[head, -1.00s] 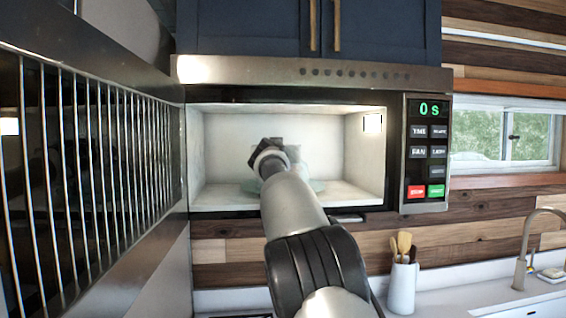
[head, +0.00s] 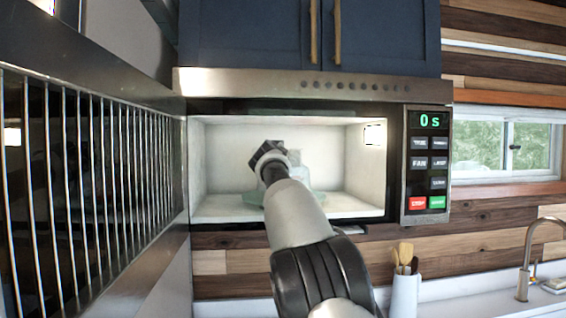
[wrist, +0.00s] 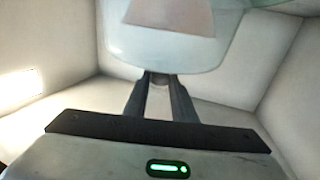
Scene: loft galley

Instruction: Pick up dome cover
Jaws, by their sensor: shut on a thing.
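The dome cover (wrist: 150,48) is clear, pale greenish glass. It fills the top middle of the wrist view, with its curved edge toward me. My gripper (wrist: 158,78) is shut on it, with both dark fingers meeting at that edge. A pinkish-beige patch shows through the glass. In the head view my arm reaches into the open microwave (head: 220,204) and hides the fingers. Pale green glass (head: 317,197) shows beside and behind my wrist there; I cannot tell which part of it is the cover. Whether the cover touches anything beneath it is hidden.
The microwave's pale side walls and ceiling are close around my gripper. Its control panel (head: 428,160) reads 0 s. A dark panel with vertical metal bars (head: 85,170) stands close on the left. A white utensil holder (head: 404,293) stands on the counter at lower right.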

